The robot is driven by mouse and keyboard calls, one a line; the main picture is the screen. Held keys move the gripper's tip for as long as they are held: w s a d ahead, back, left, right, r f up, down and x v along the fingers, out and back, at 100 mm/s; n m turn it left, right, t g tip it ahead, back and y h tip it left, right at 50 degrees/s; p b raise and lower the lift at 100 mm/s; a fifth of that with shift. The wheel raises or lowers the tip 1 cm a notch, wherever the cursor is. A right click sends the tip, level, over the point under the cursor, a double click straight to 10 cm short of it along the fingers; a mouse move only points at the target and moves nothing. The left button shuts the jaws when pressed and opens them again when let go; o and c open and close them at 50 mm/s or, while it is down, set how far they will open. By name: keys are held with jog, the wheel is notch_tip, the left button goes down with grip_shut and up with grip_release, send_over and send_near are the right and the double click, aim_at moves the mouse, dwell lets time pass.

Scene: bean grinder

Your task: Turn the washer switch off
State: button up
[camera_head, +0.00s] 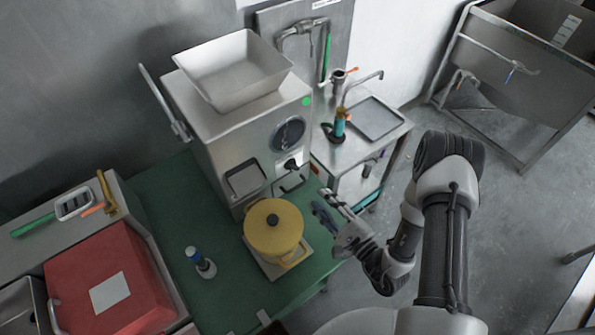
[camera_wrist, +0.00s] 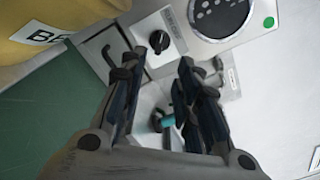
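A steel machine (camera_head: 225,125) with a hopper stands on the green table. A black rotary knob (camera_head: 291,164) sits on a pale plate on its front, below a round grille; the knob also shows in the wrist view (camera_wrist: 158,40). The frames do not make clear whether this knob is the washer switch, and its setting cannot be read. My gripper (camera_head: 325,207) is in front of the machine, right of the yellow pot. In the wrist view my gripper (camera_wrist: 155,80) is open and empty, with the knob beyond the gap between its fingers, apart from them.
The yellow pot (camera_head: 273,228) stands on a pale base close to my gripper's left. A small steel sink stand (camera_head: 390,138) with a tap and a teal-and-orange item is behind on the right.

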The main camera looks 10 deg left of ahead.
aim_at(294, 170)
jog(key=x, duration=1.3)
jog(key=shift+a+b, duration=0.1)
jog(key=shift+b, duration=0.3)
jog(key=shift+c, duration=0.2)
grip_shut()
